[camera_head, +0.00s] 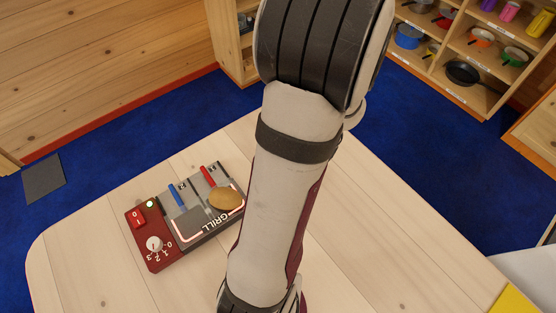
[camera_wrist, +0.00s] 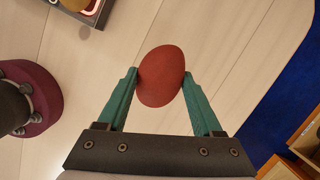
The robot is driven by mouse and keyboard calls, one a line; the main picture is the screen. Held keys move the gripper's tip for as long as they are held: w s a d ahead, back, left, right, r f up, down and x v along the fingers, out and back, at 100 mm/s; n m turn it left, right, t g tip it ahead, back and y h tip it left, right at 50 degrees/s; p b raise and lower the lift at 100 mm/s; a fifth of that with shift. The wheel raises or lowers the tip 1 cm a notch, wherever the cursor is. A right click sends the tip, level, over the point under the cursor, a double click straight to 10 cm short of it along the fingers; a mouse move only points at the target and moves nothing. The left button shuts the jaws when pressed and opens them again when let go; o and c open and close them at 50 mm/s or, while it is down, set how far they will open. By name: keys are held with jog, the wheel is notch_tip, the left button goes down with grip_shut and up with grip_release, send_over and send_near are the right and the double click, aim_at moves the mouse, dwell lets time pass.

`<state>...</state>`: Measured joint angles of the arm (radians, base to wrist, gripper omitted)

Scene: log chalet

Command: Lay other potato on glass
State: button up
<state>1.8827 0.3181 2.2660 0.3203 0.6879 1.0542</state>
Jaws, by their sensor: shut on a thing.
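My gripper (camera_wrist: 161,82) shows in the wrist view with its two green fingers shut on a reddish-brown potato (camera_wrist: 162,70). The potato is held between the fingertips above the pale wooden table. In the head view my arm hides both the gripper and this potato. A tan potato (camera_head: 225,199) lies on the right part of the grill (camera_head: 151,259) in the head view. The grill is red and grey, with a blue and a red handle and a lit green light. Its corner shows at the top left of the wrist view (camera_wrist: 92,13).
The wooden table (camera_head: 375,255) is clear to the right of my arm. Shelves (camera_head: 440,62) with pots and pans stand at the back right. A yellow item (camera_head: 510,300) shows at the lower right corner. Blue carpet (camera_head: 95,150) surrounds the table.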

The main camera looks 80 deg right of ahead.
jog(key=s+r, duration=0.1)
jog(key=s+a, duration=0.1)
jog(key=shift+s+a+r, duration=0.1)
jog(key=shift+s+r, duration=0.25)
jog(key=w+a+r+n+y, duration=0.2)
jog(key=w+a+r+n, duration=0.1)
jog(key=w+n, duration=0.55)
jog(key=n+g+y, duration=0.2)
jog(key=n, duration=0.7)
send_over(191, 222)
jog(key=f, duration=0.3)
jog(key=d+f, duration=0.1)
jog(key=f, duration=0.1)
jog(key=shift+s, duration=0.25)
jog(key=shift+w+f, duration=0.1)
jog(key=shift+f, duration=1.85)
jog(key=shift+f, duration=0.15)
jog(key=o, duration=1.4)
